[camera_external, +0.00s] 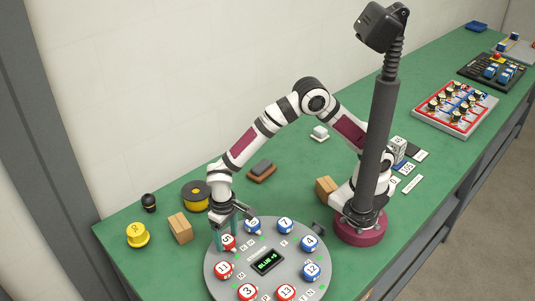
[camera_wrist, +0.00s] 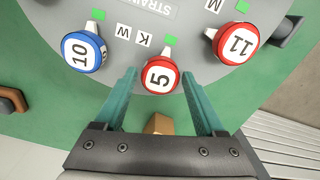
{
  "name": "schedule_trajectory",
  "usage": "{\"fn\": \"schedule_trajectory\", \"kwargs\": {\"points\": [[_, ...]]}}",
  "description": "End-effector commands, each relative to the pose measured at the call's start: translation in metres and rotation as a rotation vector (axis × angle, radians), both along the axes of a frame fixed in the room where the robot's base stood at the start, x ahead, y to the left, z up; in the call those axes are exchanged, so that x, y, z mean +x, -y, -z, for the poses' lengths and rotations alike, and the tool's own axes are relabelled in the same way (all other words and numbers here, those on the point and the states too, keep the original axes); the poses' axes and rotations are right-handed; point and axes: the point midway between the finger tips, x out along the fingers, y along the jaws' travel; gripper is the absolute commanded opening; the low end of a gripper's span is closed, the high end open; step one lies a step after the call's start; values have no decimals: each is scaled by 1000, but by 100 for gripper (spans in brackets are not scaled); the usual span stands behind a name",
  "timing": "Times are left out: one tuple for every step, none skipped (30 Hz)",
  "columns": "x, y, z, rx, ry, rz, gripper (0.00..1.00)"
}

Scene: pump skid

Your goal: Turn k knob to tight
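The round grey panel (camera_external: 240,268) carries red and blue numbered knobs around its rim. The red knob marked 5 (camera_wrist: 160,75) has a white top and sits beside a small tile that looks like K (camera_wrist: 143,39). It also shows in the external view (camera_external: 229,242), partly behind my gripper. My gripper (camera_wrist: 159,74) points down over the panel's edge, open, with one teal finger on each side of knob 5. Gaps show between the fingers and the knob. A green mark (camera_wrist: 171,40) lies next to the knob. A dark display (camera_external: 268,262) with green text stands mid-panel.
The blue knob 10 (camera_wrist: 83,52) and red knob 11 (camera_wrist: 236,42) flank knob 5. A wooden block (camera_external: 180,228), a yellow cylinder (camera_external: 138,234) and a yellow-black spool (camera_external: 196,196) stand left of the panel.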

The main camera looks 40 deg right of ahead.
Motion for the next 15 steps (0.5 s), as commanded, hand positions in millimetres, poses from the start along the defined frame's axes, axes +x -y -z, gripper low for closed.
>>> {"fn": "schedule_trajectory", "kwargs": {"points": [[0, 0, 0, 0, 1, -1, 83], [0, 0, 0, 0, 1, -1, 88], [0, 0, 0, 0, 1, -1, 88], [0, 0, 0, 0, 1, -1, 88], [0, 0, 0, 1, 1, -1, 88], [1, 0, 0, 1, 2, -1, 88], [1, 0, 0, 1, 2, -1, 88], [1, 0, 0, 1, 2, -2, 88], [1, 0, 0, 1, 2, -2, 88], [1, 0, 0, 1, 2, -2, 88], [1, -1, -2, 2, 3, -2, 88], [1, -1, -5, 3, 2, -2, 88], [1, -1, -9, 4, 3, -2, 88], [1, -1, -14, 5, 4, -3, 88], [1, -1, -23, 5, 4, -3, 88]]}}
